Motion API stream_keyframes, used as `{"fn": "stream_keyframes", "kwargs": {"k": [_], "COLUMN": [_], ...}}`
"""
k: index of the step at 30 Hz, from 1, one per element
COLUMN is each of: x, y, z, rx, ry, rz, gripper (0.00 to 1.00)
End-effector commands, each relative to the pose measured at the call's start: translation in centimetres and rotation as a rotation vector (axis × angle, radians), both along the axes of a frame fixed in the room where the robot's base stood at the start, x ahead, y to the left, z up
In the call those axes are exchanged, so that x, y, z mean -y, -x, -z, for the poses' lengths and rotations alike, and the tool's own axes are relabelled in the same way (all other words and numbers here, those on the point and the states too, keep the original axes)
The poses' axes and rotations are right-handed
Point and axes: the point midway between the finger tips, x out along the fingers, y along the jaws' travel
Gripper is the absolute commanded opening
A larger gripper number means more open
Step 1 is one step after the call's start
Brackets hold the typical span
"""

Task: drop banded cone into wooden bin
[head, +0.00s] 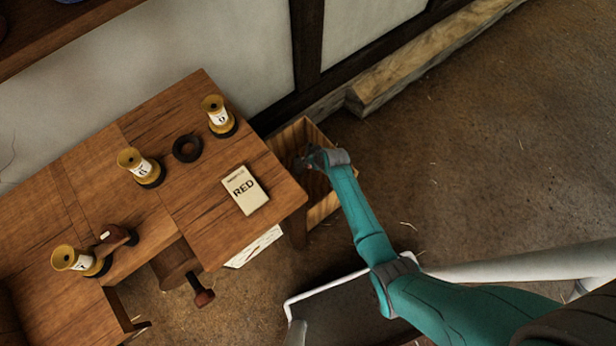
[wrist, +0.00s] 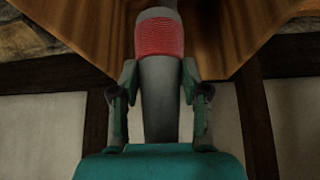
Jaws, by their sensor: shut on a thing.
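The banded cone (wrist: 160,40) is a grey tapered piece with a red band, seen in the wrist view. My gripper (wrist: 160,72) is shut on it, with one finger on each side. The wooden bin (head: 322,209) stands on the floor at the right end of the table in the head view. My gripper (head: 309,160) is over the bin's opening there; the cone cannot be made out in that view. In the wrist view, wooden walls of the bin (wrist: 232,42) show behind the cone. The floor of the bin is hidden.
The wooden table (head: 160,215) stands left of the bin. A timber beam (head: 430,52) lies along the wall. The earthen floor (head: 480,170) to the right is clear.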

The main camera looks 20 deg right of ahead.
Motion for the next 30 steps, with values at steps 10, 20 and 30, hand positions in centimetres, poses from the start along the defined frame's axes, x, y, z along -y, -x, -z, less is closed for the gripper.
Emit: {"fn": "stream_keyframes", "kwargs": {"k": [10,20,30], "x": [0.0,0.0,0.4], "y": [0.0,0.1,1.9], "z": [0.0,0.0,-2.8], "rx": [0.0,0.0,0.001], "ry": [0.0,0.0,0.0], "rz": [0.0,0.0,0.0], "gripper": [0.75,0.75,0.75]}}
